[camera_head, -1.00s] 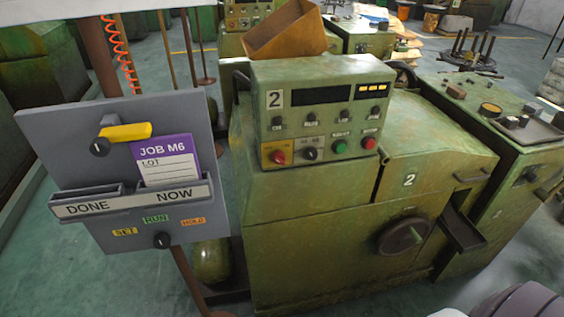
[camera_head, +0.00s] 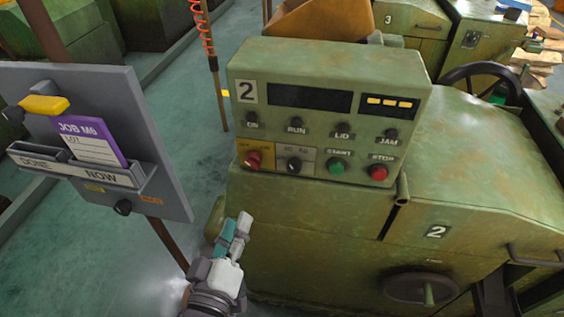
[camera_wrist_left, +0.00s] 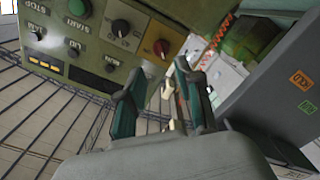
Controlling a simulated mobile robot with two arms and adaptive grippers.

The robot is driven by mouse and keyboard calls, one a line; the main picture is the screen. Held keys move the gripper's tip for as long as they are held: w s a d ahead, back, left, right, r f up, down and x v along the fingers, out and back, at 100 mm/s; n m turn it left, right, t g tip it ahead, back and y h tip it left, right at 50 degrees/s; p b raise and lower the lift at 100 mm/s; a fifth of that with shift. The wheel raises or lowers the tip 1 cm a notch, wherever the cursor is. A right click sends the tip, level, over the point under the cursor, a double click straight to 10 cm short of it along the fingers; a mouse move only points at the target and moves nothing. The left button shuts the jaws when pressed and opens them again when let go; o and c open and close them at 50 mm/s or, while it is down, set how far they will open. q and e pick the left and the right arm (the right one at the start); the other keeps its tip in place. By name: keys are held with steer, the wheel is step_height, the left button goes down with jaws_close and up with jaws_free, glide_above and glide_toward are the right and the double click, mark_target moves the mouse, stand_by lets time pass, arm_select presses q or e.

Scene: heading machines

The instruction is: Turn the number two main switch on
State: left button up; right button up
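The green machine marked 2 (camera_head: 236,195) carries a tilted control panel (camera_head: 330,112). The main switch is a red rotary knob (camera_head: 253,160) on a yellow plate at the panel's lower left; its label is too small to read surely. It also shows in the left wrist view (camera_wrist_left: 161,47), upside down. My left gripper (camera_head: 243,224) is below and slightly left of the switch, in front of the machine, touching nothing that I can see. In the left wrist view its teal fingers (camera_wrist_left: 160,72) are apart and empty, with the switch just beyond the tips. My right gripper is out of view.
A black selector knob (camera_head: 294,165) sits right beside the switch, then a green start button (camera_head: 337,168) and a red stop button (camera_head: 378,172). A grey job board (camera_head: 165,175) on a post stands left of my left gripper. Open floor lies between board and machine.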

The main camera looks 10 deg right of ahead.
arm_select(q)
steer(key=r, duration=0.1)
steer(key=p, duration=0.2)
glide_toward(252, 167)
steer(key=p+x, duration=0.1)
steer(key=x, duration=0.6)
steer(key=shift+r+p, duration=0.15)
steer(key=shift+p, duration=0.15)
steer(key=shift+x, duration=0.8)
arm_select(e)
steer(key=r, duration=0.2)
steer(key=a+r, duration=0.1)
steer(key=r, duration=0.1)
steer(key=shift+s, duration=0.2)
arm_select(q)
steer(key=c, duration=0.5)
jaws_close()
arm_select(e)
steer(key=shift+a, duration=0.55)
